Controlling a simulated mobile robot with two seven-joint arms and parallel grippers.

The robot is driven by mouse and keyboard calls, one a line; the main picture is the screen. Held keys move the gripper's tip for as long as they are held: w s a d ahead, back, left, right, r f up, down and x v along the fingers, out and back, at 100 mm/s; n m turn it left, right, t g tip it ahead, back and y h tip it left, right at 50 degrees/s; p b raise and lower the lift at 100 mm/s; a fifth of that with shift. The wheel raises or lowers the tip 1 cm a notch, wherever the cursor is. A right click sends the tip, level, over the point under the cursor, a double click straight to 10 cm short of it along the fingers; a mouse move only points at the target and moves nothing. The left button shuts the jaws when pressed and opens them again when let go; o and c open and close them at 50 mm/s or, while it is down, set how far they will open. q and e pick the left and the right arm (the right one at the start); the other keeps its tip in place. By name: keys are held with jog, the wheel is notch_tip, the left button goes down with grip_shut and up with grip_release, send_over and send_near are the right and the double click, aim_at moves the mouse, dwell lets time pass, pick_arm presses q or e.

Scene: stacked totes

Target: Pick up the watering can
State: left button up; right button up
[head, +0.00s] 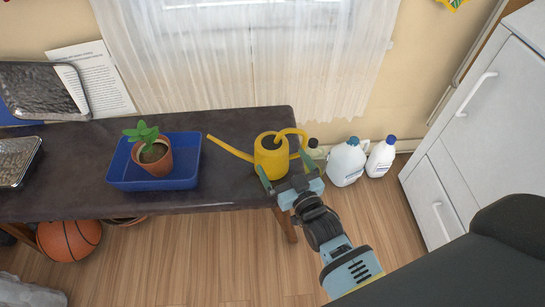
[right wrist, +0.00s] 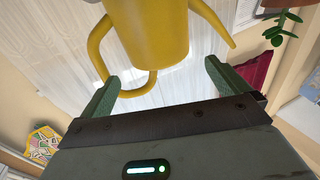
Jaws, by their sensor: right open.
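The yellow watering can (head: 270,160) stands upright near the right end of the dark table, its spout pointing left and its handle on the right. My right gripper (head: 284,172) is open at the can's near side. Its green fingers (right wrist: 163,80) show apart in the right wrist view, with the lower part of the handle appearing between them and nothing gripped. Whether a finger touches the can is unclear. My left gripper is not in view.
A blue tray (head: 117,172) with a potted plant (head: 152,157) stands left of the can on the table (head: 225,184). Metal trays (head: 45,85) are at the far left. Jugs (head: 346,163) stand on the floor right of the table, near a white cabinet (head: 480,120). A basketball (head: 69,239) lies below.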

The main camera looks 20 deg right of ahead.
aim_at(274, 148)
jog(key=shift+w, duration=0.7)
jog(key=w+b, duration=0.1)
jog(key=w, duration=0.1)
jog(key=w+f, duration=0.1)
jog(key=w, duration=0.1)
jog(key=shift+a+b, duration=0.1)
jog(key=shift+b, duration=0.3)
jog(key=shift+w+r, duration=0.1)
jog(key=shift+w, duration=0.45)
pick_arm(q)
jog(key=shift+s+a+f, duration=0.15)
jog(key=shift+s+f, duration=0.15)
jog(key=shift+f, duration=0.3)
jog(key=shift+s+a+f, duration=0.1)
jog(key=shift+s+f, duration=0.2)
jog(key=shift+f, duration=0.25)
pick_arm(e)
jog(key=shift+c, duration=0.3)
jog(key=c, duration=1.7)
jog(key=shift+r, duration=0.2)
jog(key=shift+c, duration=0.7)
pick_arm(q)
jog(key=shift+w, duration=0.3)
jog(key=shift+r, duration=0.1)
